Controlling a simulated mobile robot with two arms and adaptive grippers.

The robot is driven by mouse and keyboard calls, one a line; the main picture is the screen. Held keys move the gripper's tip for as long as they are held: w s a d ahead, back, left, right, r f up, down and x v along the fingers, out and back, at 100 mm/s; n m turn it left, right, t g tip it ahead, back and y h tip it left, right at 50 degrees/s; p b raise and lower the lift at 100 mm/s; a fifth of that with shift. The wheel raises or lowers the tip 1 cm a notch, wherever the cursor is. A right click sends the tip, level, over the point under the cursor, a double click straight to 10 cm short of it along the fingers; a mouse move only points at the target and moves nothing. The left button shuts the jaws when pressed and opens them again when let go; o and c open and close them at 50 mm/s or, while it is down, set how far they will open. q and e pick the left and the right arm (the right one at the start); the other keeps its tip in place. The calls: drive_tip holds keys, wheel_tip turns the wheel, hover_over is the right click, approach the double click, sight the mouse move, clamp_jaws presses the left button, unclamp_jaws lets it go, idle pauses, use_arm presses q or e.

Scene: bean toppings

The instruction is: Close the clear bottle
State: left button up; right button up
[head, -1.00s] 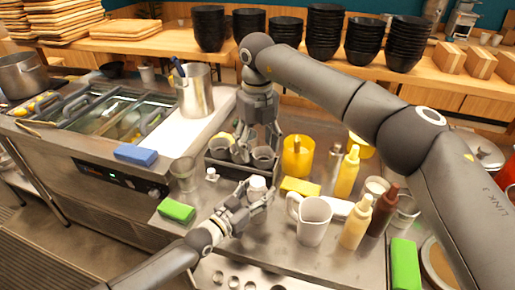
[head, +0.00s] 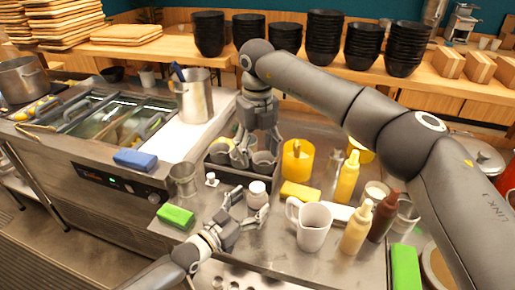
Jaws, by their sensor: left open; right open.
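A small clear bottle with a white top (head: 257,196) stands upright on the steel counter, just in front of the dark caddy. My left gripper (head: 250,206) is open and empty at the bottle's lower left, its fingers spread towards it; I cannot tell whether they touch it. My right gripper (head: 258,146) points down over the caddy, behind the bottle, with its fingers apart. A small white piece (head: 211,180) stands on the counter left of the bottle; it looks like a stopper or cap, but is too small to be sure.
The dark caddy (head: 222,182) holds metal cups. A clear glass (head: 182,180) and green sponge (head: 176,216) are at left. A white pitcher (head: 313,228), yellow sponge (head: 299,191), yellow cup (head: 297,159) and sauce bottles (head: 357,228) crowd the right.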

use_arm(q)
drive_tip(key=v, duration=0.8)
drive_tip(key=shift+s+a, duration=0.15)
drive_tip(key=shift+a, duration=0.05)
